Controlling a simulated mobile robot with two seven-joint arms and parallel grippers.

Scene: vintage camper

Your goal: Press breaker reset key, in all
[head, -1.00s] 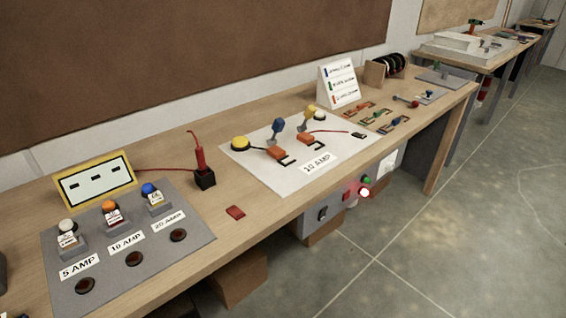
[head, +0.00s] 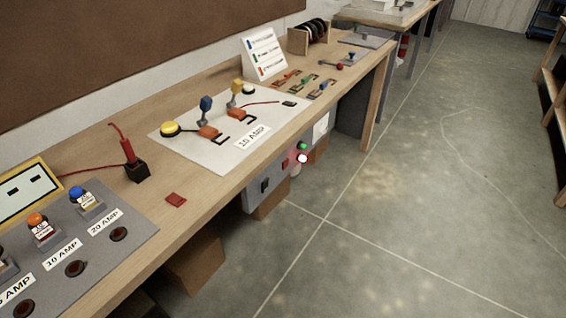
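A grey box (head: 262,187) is mounted under the front edge of the workbench. Its front carries a black switch (head: 265,185), a red part (head: 285,163), a green button (head: 303,146) and a glowing reddish-white lamp (head: 302,158). Which of these is the breaker reset key I cannot tell. A small flat red piece (head: 176,200) lies on the bench top near the front edge, apart from the boards. Neither of my grippers is in view.
The workbench (head: 95,153) holds a grey panel (head: 125,242) with AMP labels and a white board (head: 205,160) marked 10 AMP. A red probe stands in a black holder (head: 137,172). A cardboard box (head: 195,262) sits below. Floor (head: 400,220) at right is clear.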

